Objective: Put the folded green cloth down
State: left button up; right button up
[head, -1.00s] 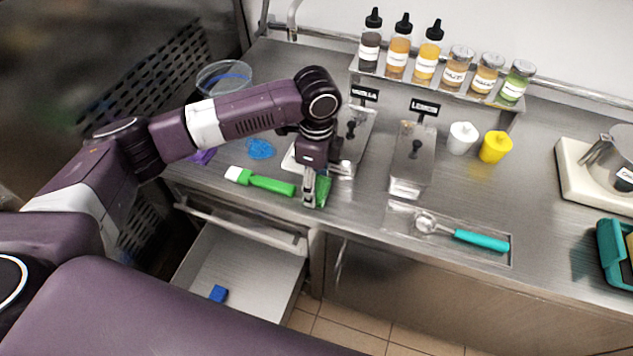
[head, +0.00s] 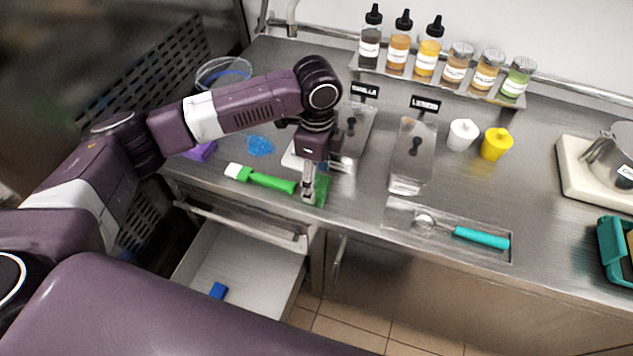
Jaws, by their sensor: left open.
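The folded green cloth (head: 322,190) lies on the steel counter near its front edge, just in front of the vanilla container. My left gripper (head: 309,198) points down at the cloth's left side and is open. The gripper hides part of the cloth, and I cannot tell whether a finger still touches it. My right gripper is not in view.
A green brush (head: 262,181) lies just left of the gripper. The vanilla container (head: 352,135) and lemon container (head: 410,155) stand behind and right. A teal-handled scoop (head: 480,238) rests on a tray to the right. An open drawer (head: 245,262) holds a blue block (head: 218,290).

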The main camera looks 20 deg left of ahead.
aim_at(317, 186)
pick_arm(q)
notch_tip(317, 186, up, 10)
jog(key=b, duration=0.2)
jog(key=shift+r, duration=0.2)
dwell(0.3)
jog(key=shift+f, duration=0.15)
